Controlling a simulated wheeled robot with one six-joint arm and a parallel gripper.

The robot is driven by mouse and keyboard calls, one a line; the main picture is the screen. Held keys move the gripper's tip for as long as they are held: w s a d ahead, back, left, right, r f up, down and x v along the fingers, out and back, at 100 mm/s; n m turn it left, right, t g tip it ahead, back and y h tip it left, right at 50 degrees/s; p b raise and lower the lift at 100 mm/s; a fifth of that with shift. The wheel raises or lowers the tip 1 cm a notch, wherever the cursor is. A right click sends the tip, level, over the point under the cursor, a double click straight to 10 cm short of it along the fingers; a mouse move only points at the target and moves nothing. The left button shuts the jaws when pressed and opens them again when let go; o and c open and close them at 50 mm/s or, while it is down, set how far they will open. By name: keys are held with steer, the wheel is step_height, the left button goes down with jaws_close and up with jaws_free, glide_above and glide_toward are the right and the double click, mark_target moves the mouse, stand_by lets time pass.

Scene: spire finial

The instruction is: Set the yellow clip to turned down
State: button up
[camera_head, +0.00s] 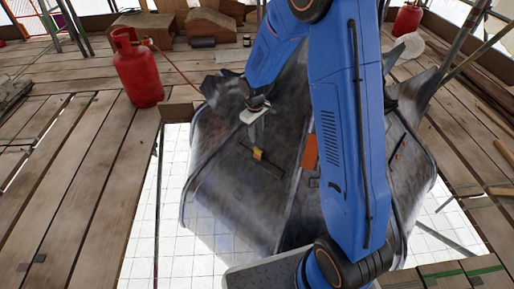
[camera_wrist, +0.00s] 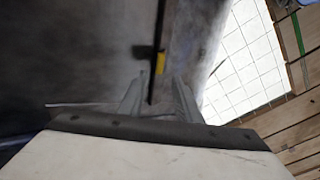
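The yellow clip (camera_head: 257,154) is a small yellow piece on a dark strip on the grey metal spire surface (camera_head: 225,190). In the wrist view the yellow clip (camera_wrist: 160,62) sits beside a thin dark line, just beyond the fingertips. My gripper (camera_head: 257,128) is above the clip in the head view and apart from it. In the wrist view my gripper (camera_wrist: 160,80) has its two fingers spread with nothing between them. The clip is too small to tell which way it is turned.
An orange piece (camera_head: 309,152) lies on the metal right of the clip, next to my arm. A red gas cylinder (camera_head: 138,70) stands on the plank deck (camera_head: 75,190) at left. An opening with a white tiled surface (camera_head: 172,215) below surrounds the spire.

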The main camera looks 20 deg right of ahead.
mark_target(257, 149)
steer(key=f, duration=0.9)
steer(key=shift+w+d, duration=0.15)
steer(key=shift+d, duration=0.05)
jaws_close()
